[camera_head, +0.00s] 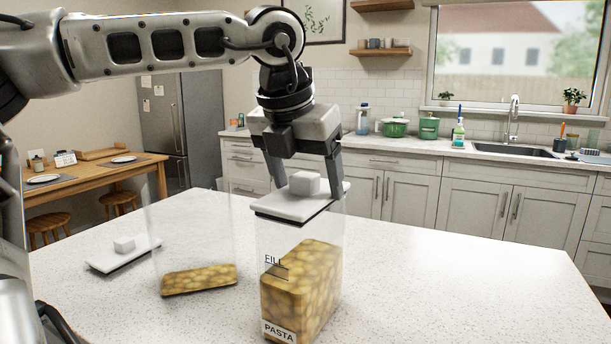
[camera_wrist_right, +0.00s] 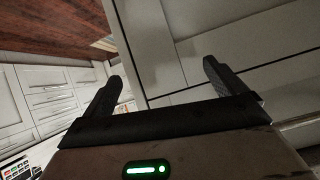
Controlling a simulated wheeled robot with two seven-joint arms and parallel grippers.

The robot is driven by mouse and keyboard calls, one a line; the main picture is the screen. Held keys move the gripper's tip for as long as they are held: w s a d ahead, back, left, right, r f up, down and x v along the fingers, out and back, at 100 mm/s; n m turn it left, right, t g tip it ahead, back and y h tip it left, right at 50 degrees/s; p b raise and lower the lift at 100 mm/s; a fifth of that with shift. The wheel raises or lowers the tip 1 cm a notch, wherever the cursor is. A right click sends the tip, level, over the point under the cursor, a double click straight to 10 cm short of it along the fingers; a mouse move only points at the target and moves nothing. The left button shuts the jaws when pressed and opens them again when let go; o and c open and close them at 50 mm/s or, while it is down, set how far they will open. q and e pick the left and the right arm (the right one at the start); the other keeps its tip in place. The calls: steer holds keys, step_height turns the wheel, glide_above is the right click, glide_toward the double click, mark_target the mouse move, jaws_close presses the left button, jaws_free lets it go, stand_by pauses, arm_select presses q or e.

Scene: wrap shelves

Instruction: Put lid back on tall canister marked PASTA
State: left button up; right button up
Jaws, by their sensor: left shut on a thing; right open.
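The tall clear canister marked PASTA (camera_head: 300,290) stands upright on the counter, partly filled with yellow-brown pieces, with a FILL mark on its front. A white lid (camera_head: 287,207) with a square knob and dark underside is at the canister's mouth. It looks slightly tilted; I cannot tell whether it is seated. My left gripper (camera_head: 304,180) comes from above and is shut on the lid, one finger on each side. My right gripper (camera_wrist_right: 163,86) is open and empty in the right wrist view, with cabinet fronts beyond it.
A second clear canister (camera_head: 198,235), with a low layer of yellow-brown pieces, stands left of the PASTA one. Another white lid (camera_head: 110,259) with a knob lies on the counter (camera_head: 450,285) beside it. The counter's right side is clear. Kitchen cabinets and a sink (camera_head: 510,150) are behind.

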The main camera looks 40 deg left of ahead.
mark_target(305, 174)
arm_select(q)
steer(key=shift+f+b, duration=0.2)
steer(key=shift+b, duration=0.1)
stand_by(0.5)
steer(key=o, duration=1.1)
steer(key=shift+r+p, duration=2.85)
steer(key=shift+r, duration=0.7)
steer(key=shift+f, duration=0.1)
